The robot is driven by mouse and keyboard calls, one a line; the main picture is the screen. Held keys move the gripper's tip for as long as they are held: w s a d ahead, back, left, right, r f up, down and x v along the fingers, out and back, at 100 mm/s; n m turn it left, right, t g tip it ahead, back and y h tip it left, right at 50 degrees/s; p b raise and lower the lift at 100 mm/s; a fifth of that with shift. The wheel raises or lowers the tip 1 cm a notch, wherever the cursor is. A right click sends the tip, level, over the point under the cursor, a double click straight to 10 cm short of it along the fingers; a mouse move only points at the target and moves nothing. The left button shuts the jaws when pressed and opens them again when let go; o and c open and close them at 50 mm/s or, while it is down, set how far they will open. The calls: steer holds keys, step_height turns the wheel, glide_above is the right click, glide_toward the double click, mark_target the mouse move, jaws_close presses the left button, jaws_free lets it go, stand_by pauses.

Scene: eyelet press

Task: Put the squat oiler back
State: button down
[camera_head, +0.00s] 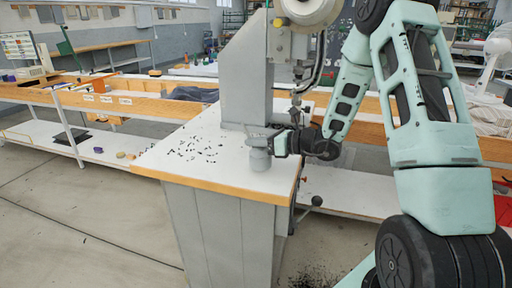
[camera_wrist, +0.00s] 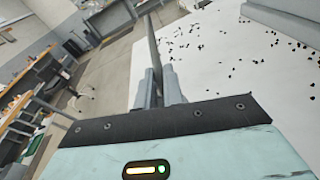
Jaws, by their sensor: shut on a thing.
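My gripper (camera_head: 279,143) reaches in from the right, low over the right part of the white press table. It is shut on the squat oiler, which I take to be the grey cylindrical body (camera_head: 260,159) just below and left of the jaws. I cannot tell whether its base touches the table. In the wrist view a thin dark grey piece (camera_wrist: 153,48) sticks out from between the two grey fingers of my gripper (camera_wrist: 161,82). The rest of the held thing is hidden there.
The grey press column (camera_head: 246,75) stands on the table (camera_head: 185,165) behind my gripper, with the press head above. Small dark bits lie scattered on the tabletop, left of the gripper. A long wooden bench (camera_head: 105,104) runs behind. The table's front left is otherwise free.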

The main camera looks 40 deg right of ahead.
steer(key=shift+f, duration=0.65)
steer(key=shift+f, duration=0.25)
steer(key=c, duration=1.5)
jaws_free()
steer(key=shift+r, duration=0.1)
steer(key=shift+r, duration=0.1)
